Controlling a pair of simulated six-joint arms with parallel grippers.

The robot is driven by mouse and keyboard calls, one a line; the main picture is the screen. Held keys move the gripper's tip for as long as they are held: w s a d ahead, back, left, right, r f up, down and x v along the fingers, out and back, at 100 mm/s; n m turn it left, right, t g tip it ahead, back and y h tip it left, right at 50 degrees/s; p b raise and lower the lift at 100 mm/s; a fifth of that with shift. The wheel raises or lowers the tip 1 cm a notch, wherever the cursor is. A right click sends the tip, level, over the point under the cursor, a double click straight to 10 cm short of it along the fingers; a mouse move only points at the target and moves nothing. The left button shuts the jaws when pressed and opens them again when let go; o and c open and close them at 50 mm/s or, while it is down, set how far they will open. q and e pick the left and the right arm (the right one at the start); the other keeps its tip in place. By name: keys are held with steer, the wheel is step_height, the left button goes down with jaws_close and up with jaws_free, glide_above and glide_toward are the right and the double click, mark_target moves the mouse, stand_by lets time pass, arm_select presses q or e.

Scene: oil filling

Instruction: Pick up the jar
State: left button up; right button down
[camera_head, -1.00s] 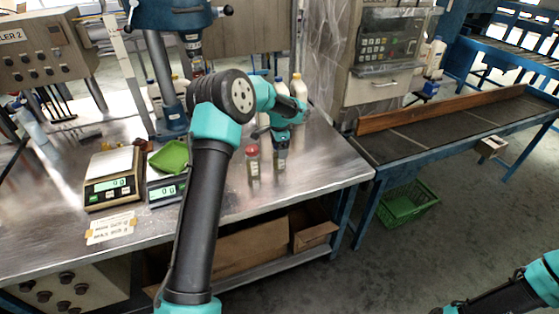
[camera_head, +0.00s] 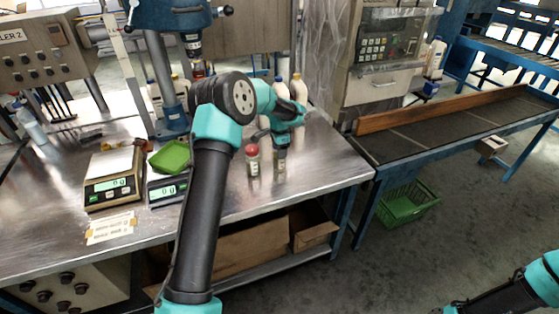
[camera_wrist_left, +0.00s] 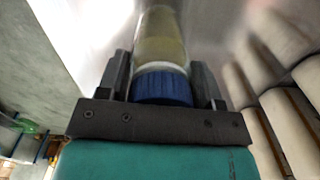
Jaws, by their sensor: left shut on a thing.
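A clear jar with a blue lid (camera_wrist_left: 162,86) and pale yellowish contents (camera_wrist_left: 160,42) is between the two fingers of my left gripper (camera_wrist_left: 163,80) in the left wrist view. In the head view my left gripper (camera_head: 281,144) points down over this jar (camera_head: 280,165), shut on it near the lid. The jar is upright; I cannot tell whether its base touches the steel table. A red-lidded jar (camera_head: 252,162) stands just left of it, apart from it. Part of my right arm shows at the lower right, with its gripper out of clear sight.
Two scales (camera_head: 113,184) (camera_head: 168,190) stand on the steel table (camera_head: 235,205), with a green tray (camera_head: 171,157) at the right-hand scale. Several white bottles (camera_head: 298,90) stand behind my left gripper. A conveyor (camera_head: 445,125) is at the right. The front right of the table is clear.

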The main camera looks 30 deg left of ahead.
arm_select(q)
steer(key=c, duration=0.7)
steer(key=shift+r, duration=0.5)
step_height(320, 180, up, 3)
steer(key=shift+f, duration=0.15)
steer(key=s+d, duration=0.2)
steer(key=s, duration=0.2)
steer(key=s+d+r, duration=0.1)
steer(key=s+d, duration=0.2)
steer(key=s, duration=0.2)
steer(key=s+d, duration=0.3)
steer(key=s, duration=0.1)
steer(key=shift+s+d+r, duration=0.15)
steer(key=shift+s+d, duration=0.05)
steer(key=shift+s, duration=0.15)
